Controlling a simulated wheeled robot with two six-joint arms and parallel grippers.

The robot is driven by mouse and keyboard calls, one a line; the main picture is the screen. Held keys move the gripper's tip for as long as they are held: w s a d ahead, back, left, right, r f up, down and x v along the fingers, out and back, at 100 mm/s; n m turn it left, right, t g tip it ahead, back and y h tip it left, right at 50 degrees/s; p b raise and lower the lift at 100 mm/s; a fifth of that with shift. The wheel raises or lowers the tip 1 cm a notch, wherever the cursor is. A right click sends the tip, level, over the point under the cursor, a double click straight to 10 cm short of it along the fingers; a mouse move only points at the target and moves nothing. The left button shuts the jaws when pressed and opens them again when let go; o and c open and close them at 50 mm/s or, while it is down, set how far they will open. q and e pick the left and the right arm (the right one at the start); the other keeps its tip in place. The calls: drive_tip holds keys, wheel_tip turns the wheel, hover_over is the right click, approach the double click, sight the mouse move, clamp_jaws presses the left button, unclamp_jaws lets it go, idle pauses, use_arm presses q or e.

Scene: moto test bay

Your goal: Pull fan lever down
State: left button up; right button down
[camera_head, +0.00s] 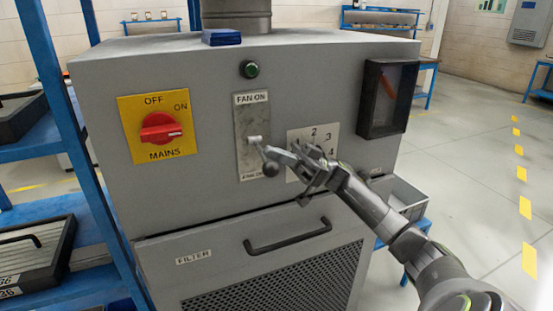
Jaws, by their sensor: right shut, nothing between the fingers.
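The fan lever (271,168) has a dark ball knob. Its pale pivot stub sits about mid-height on a grey plate (250,110) marked "FAN ON" at the top, with a partly legible "FAN OFF" label at the bottom. The knob shows below the pivot, toward the lower right of the plate. My right gripper (275,153) comes in from the lower right. It is shut and empty, with its tips beside the lever, just above the knob. I cannot tell whether they touch it. My left gripper is not in view.
A red mains switch (160,127) on a yellow plate is at the left. A numbered dial plate (314,136) lies partly behind my right gripper. A dark gauge box (387,98) is at the right. The filter handle (288,237) sticks out below. Blue shelving stands left.

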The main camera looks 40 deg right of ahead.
drive_tip(key=shift+w+d+f+b, duration=0.1)
drive_tip(key=shift+w+f+b, duration=0.15)
drive_tip(key=shift+f+b, duration=0.5)
drive_tip(key=shift+f, duration=0.35)
drive_tip(key=shift+r+p, duration=0.1)
drive_tip(key=shift+p, duration=0.2)
